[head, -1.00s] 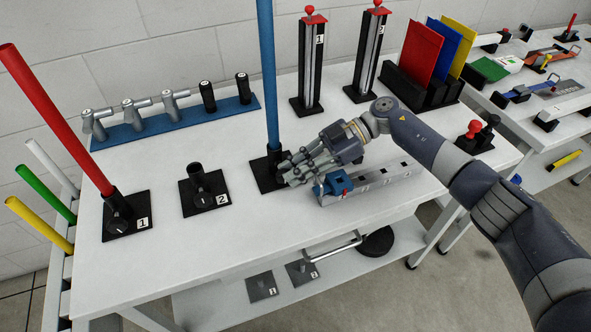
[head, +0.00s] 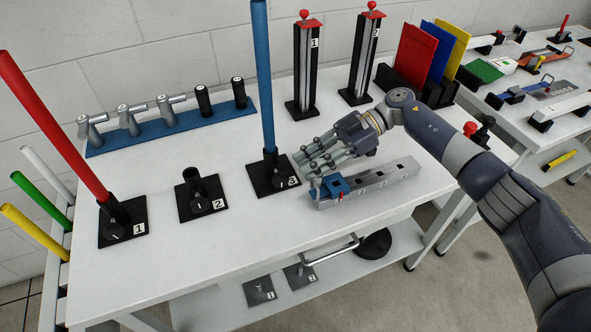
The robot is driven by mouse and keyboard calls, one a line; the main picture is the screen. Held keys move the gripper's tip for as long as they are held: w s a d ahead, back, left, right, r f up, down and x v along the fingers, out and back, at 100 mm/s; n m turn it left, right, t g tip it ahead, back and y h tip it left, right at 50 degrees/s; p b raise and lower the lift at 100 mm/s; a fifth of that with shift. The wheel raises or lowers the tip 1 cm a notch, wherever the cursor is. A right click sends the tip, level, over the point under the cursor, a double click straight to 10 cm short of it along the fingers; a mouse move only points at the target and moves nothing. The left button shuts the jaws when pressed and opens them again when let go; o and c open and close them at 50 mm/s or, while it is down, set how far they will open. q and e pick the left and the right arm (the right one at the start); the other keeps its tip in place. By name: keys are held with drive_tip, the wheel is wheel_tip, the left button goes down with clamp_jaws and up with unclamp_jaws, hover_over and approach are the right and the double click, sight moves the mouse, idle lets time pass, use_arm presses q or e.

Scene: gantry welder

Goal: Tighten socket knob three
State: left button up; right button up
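Socket three (head: 262,180) is a black square base with a white 3 label. A tall blue pole (head: 263,80) stands upright in it. Its small dark knob (head: 282,181) is at the foot of the pole, on the front side; its exact turn is too small to read. My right gripper (head: 302,166) is just right of the socket, fingers pointing left toward the pole. Its fingers are extended and spread, with nothing seen between them; it looks open and apart from the knob. My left gripper is not in view.
A grey rail with a blue block (head: 331,187) lies just below my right gripper. Socket two (head: 203,195) is empty; socket one (head: 122,222) holds a leaning red pole (head: 50,120). A blue tool rack (head: 170,128) is behind. The front table area is clear.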

drive_tip(key=v, duration=0.7)
drive_tip(key=shift+w+d, duration=0.1)
